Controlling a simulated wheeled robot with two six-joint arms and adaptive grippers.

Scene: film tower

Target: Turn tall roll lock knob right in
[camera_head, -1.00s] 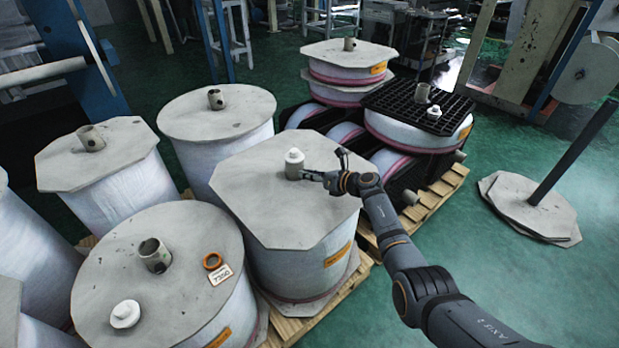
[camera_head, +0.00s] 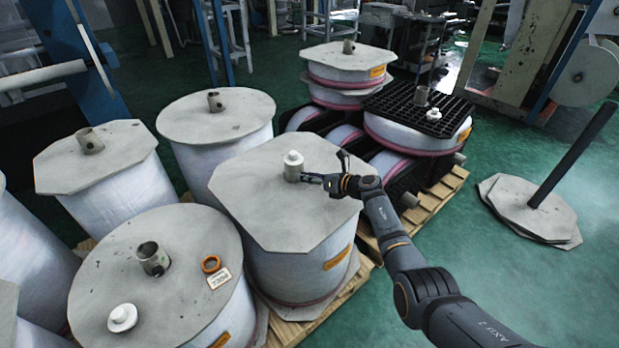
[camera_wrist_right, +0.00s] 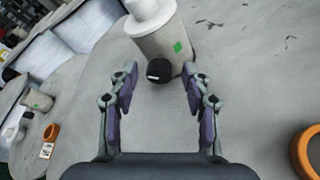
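The tall roll (camera_head: 300,260) stands in the middle of the head view under a grey eight-sided board (camera_head: 270,205). A short core tube (camera_head: 293,174) rises from the board with a white cap (camera_head: 293,157) on top. In the right wrist view, the black lock knob (camera_wrist_right: 158,71) sticks out low on the side of the tube (camera_wrist_right: 168,45), which bears a green mark. My right gripper (camera_wrist_right: 160,84) is open, with the knob between its fingertips and gaps on both sides. In the head view, the right gripper (camera_head: 312,179) is just right of the tube; the knob is too small to make out. My left gripper is not in view.
Other wrapped rolls (camera_head: 215,125) stand close at the left. An orange ring (camera_head: 211,264), a small card (camera_head: 219,278) and another white cap (camera_head: 123,317) lie on the front roll's top. A black pallet (camera_head: 385,100) with rolls stands behind. Open floor lies at right.

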